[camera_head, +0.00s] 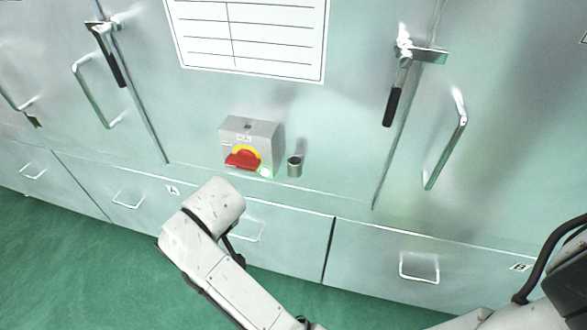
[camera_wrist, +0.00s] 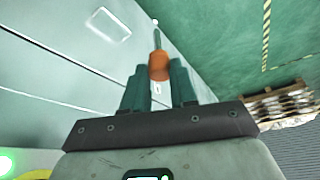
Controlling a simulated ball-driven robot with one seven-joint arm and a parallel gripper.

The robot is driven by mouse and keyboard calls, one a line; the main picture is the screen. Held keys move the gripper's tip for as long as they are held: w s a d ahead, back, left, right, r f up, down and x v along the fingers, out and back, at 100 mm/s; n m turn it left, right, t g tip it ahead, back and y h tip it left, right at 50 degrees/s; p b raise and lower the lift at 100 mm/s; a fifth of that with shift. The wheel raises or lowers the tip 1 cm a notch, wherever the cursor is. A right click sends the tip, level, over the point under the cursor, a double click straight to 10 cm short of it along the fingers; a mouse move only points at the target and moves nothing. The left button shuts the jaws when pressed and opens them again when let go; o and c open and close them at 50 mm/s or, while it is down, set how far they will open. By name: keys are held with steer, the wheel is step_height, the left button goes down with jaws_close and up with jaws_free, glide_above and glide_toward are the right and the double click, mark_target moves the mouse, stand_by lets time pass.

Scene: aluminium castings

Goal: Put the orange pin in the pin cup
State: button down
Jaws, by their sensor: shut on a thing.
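The orange pin (camera_wrist: 158,66) is between the two green fingers of my gripper (camera_wrist: 158,84) in the wrist view. It has an orange head and a thin dark shank pointing away from the gripper. The pin cup (camera_head: 294,166) is a small grey metal cylinder on the cabinet front in the head view, just right of the switch box. In the head view my arm stands left of and below the cup, and its links hide the gripper and the pin. The cup does not show clearly in the wrist view.
Door handles (camera_head: 446,140) and drawer pulls (camera_head: 418,268) stick out. A pallet (camera_wrist: 278,106) stands on the green floor.

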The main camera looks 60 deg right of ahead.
steer(key=d+r+m+h+b, duration=0.1)
steer(key=d+r+m, duration=0.15)
steer(key=r, duration=0.65)
steer(key=d+r+m+h, duration=0.15)
steer(key=d+r, duration=0.25)
steer(key=r, duration=0.6)
steer(key=s+d+r+m+g+b, duration=0.1)
steer(key=s+r+m, duration=0.35)
steer(key=s, duration=0.25)
steer(key=s+d+r+m+g, duration=0.2)
steer(key=s+r+m, duration=0.1)
steer(key=s+r, duration=0.4)
steer(key=h, duration=0.1)
glide_above(295, 167)
step_height(295, 167, down, 10)
steer(key=shift+a+x, duration=0.15)
steer(key=shift+x, duration=0.85)
steer(key=shift+a+x, duration=0.15)
steer(key=shift+x, duration=0.9)
steer(key=shift+f, duration=0.2)
